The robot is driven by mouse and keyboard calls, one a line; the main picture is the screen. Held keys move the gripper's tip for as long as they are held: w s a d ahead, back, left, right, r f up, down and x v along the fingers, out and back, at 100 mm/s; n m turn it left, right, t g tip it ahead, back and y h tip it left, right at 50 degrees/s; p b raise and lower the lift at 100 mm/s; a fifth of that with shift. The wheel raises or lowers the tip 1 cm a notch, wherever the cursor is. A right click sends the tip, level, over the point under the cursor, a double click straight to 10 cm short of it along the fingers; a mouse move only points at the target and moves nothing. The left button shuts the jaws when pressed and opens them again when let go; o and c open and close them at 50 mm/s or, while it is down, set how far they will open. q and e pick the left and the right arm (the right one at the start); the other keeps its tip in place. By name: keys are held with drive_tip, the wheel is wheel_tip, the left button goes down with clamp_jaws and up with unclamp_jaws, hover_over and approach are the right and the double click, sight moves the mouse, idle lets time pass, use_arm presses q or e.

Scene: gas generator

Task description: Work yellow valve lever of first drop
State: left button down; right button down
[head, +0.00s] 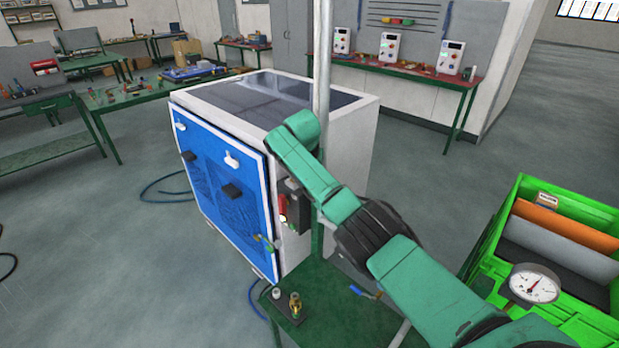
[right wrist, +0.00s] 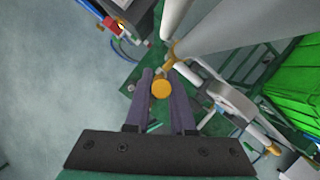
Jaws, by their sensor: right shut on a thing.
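In the right wrist view, my right gripper (right wrist: 160,78) has its two dark fingers on either side of a round yellow end, which I take to be the yellow valve lever (right wrist: 160,89). The gripper is shut on it. Just beyond the fingertips, a yellow fitting (right wrist: 171,55) meets a thick grey pipe (right wrist: 215,28). In the head view, my green right arm reaches in from the lower right, across the upright pole (head: 322,70). The right gripper and the lever cannot be made out there. My left gripper is not in view.
A white and blue generator cabinet (head: 222,190) stands behind my arm. A small green table (head: 335,318) with small fittings is in front. A green crate (head: 528,187) and a pressure gauge (head: 534,285) are at the right. Open floor lies at the left.

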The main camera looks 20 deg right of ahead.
drive_tip(key=shift+s+f, duration=0.1)
drive_tip(key=shift+f, duration=0.05)
drive_tip(key=c, duration=0.8)
unclamp_jaws()
drive_tip(key=shift+o, duration=0.2)
drive_tip(key=b+v, duration=0.4)
drive_tip(key=v, duration=1)
drive_tip(key=shift+a+r+b, duration=0.15)
drive_tip(key=shift+r+b, duration=0.15)
drive_tip(key=shift+b, duration=0.05)
drive_tip(key=shift+f, duration=0.1)
